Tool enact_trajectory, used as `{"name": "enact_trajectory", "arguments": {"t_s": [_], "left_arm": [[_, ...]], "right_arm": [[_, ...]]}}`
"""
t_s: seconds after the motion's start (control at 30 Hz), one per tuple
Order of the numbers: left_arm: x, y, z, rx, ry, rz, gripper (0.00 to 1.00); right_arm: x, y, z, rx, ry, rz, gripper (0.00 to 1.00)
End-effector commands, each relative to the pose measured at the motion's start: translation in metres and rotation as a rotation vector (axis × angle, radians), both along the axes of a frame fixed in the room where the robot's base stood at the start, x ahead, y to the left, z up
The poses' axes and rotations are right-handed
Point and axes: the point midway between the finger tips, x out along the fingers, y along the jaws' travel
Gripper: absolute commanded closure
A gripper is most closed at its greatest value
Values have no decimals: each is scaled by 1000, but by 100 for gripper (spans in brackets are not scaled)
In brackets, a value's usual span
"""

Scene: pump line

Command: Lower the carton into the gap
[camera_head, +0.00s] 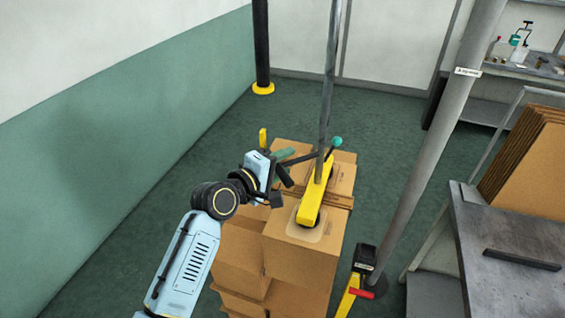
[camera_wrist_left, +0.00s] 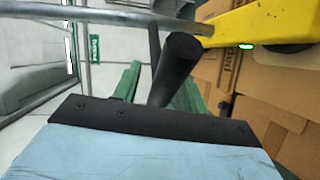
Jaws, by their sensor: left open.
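A brown carton (camera_head: 298,262) is at the near right of the carton stack, its top close to level with the cartons behind it. The yellow lifter head (camera_head: 311,207) rests over a pale pad on its top. I cannot tell whether the carton hangs or is supported. A narrow seam shows behind it; no clear gap is visible, and my arm hides part of the stack. My left gripper (camera_head: 284,188) is open beside the lifter's dark handle bar (camera_head: 298,160). In the left wrist view, a black bar (camera_wrist_left: 174,70) crosses close ahead, with the yellow head (camera_wrist_left: 262,24) to its right.
A grey lift tube (camera_head: 329,80) rises from the yellow head, with a teal knob (camera_head: 337,142) beside it. A slanted grey post (camera_head: 432,125) and a yellow stand (camera_head: 349,297) are to the right. A metal table (camera_head: 510,235) is at far right. Floor left of the stack is clear.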

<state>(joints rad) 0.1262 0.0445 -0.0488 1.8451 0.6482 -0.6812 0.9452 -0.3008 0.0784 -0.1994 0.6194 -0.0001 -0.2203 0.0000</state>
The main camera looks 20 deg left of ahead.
Motion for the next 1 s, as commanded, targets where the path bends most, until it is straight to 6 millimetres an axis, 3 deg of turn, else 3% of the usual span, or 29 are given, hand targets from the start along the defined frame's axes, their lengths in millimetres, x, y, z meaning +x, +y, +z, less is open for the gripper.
{"name": "enact_trajectory", "arguments": {"t_s": [0.27, 0.6, 0.83, 1.0], "left_arm": [[1, 0, 0, 1, 0, 0, 59], [1, 0, 0, 0, 1, 0, 100], [1, 0, -4, 2, 2, 0, 100], [0, 0, -40, 6, 11, -1, 100]], "right_arm": [[0, 0, 0, 0, -1, 0, 100], [0, 0, 0, 0, -1, 1, 100], [1, 0, -2, 0, -1, 1, 100], [1, 0, -21, 0, -2, 1, 100]]}}
